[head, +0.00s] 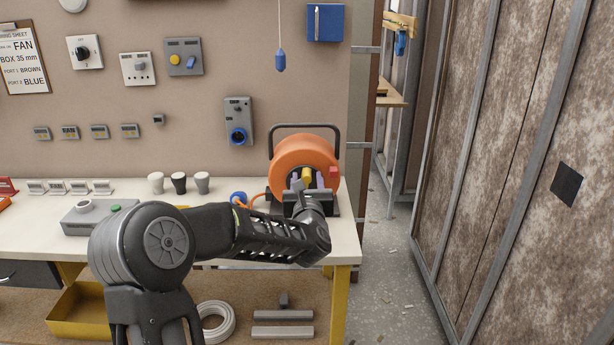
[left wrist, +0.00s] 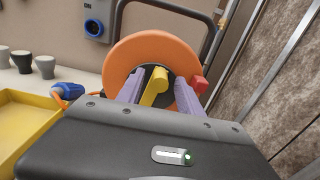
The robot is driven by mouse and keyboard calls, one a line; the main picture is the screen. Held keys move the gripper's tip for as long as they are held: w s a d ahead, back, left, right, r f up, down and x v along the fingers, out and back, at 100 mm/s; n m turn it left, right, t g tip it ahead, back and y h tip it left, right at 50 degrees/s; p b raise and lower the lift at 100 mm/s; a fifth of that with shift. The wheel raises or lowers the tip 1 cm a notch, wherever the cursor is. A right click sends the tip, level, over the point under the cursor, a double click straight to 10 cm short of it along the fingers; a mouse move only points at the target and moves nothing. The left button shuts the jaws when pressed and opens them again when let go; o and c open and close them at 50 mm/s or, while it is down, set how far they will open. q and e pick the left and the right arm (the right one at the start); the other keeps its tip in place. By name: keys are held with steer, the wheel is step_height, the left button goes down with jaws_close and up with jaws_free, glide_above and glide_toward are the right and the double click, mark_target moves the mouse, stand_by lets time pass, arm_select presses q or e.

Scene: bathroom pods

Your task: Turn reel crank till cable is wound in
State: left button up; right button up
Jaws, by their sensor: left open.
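An orange cable reel (head: 288,153) with a dark carrying frame stands at the right end of the workbench. In the left wrist view the reel (left wrist: 126,56) faces me, with a yellow crank handle (left wrist: 155,87) at its middle and a red block (left wrist: 201,83) at its right. My left gripper (left wrist: 156,90) is open, its two purple fingers on either side of the yellow handle; I cannot tell if they touch it. In the head view the gripper (head: 306,181) is in front of the reel. A blue plug (head: 239,198) on orange cable lies left of the reel. My right gripper is out of view.
Three cups (head: 179,183) and a grey box (head: 92,215) stand on the white bench (head: 232,255). A blue socket (head: 238,136) is on the wall. A yellow tray (head: 78,312) and white coil (head: 215,322) lie below. Floor is open right of the bench.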

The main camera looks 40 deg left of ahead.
arm_select(q)
steer(key=shift+w+a, duration=0.35)
steer(key=shift+w, duration=0.1)
jaws_close()
stand_by(0.4)
